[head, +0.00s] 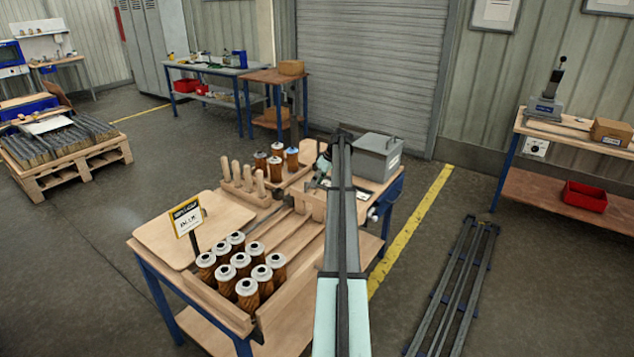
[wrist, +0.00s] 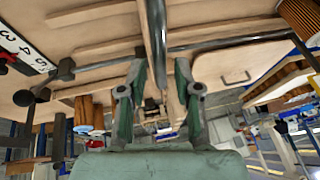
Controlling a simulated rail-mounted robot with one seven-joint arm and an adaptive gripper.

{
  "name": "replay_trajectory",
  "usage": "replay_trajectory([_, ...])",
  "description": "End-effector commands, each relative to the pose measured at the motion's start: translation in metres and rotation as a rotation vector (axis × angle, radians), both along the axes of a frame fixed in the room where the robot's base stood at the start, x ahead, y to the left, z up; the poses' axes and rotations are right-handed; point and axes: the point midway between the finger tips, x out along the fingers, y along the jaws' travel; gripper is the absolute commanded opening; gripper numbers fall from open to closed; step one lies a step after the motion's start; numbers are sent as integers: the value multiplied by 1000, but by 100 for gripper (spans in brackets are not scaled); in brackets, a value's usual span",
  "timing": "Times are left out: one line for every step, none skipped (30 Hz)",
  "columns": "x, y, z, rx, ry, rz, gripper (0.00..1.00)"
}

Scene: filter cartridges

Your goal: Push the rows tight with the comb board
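Several filter cartridges (head: 240,262) with white tops and orange-brown bodies stand upright in rows at the near end of a wooden tray with lanes (head: 283,238). A pale wooden piece with upright tabs (head: 311,204) stands at the lanes' far end; it may be the comb board, but I cannot be sure. My gripper (wrist: 162,92) shows in the wrist view with its two green fingers apart. A dark rod runs between and beyond them; I see no grip on it. In the head view my arm hides most of the gripper and part of the tray.
A rack of rounded wooden pegs (head: 243,182) and several more cartridges (head: 276,160) stand at the table's back. A sign (head: 187,216) stands at the left by a bare board (head: 160,238). A grey box (head: 376,157) sits at the back right.

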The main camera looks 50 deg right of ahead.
Motion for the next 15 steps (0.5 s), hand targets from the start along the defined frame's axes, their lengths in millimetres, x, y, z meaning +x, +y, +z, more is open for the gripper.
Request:
replay_trajectory([0, 0, 0, 0, 0, 0, 8])
replay_trajectory([0, 0, 0, 0, 0, 0, 0])
replay_trajectory([0, 0, 0, 0, 0, 0, 0])
replay_trajectory([0, 0, 0, 0, 0, 0, 0])
replay_trajectory([0, 0, 0, 0, 0, 0, 0])
replay_trajectory([0, 0, 0, 0, 0, 0, 0])
replay_trajectory([0, 0, 0, 0, 0, 0, 0])
replay_trajectory([0, 0, 0, 0, 0, 0, 0])
replay_trajectory([0, 1, 0, 0, 0, 0, 0])
replay_trajectory([0, 2, 0, 0, 0, 0, 0])
replay_trajectory([0, 3, 0, 0, 0, 0, 0])
replay_trajectory([-1, 6, 0, 1, 0, 0, 0])
replay_trajectory([-1, 9, -1, 1, 0, 0, 0])
replay_trajectory([-1, 12, -1, 1, 0, 0, 0])
replay_trajectory([-2, 18, -1, 1, 0, 1, 0])
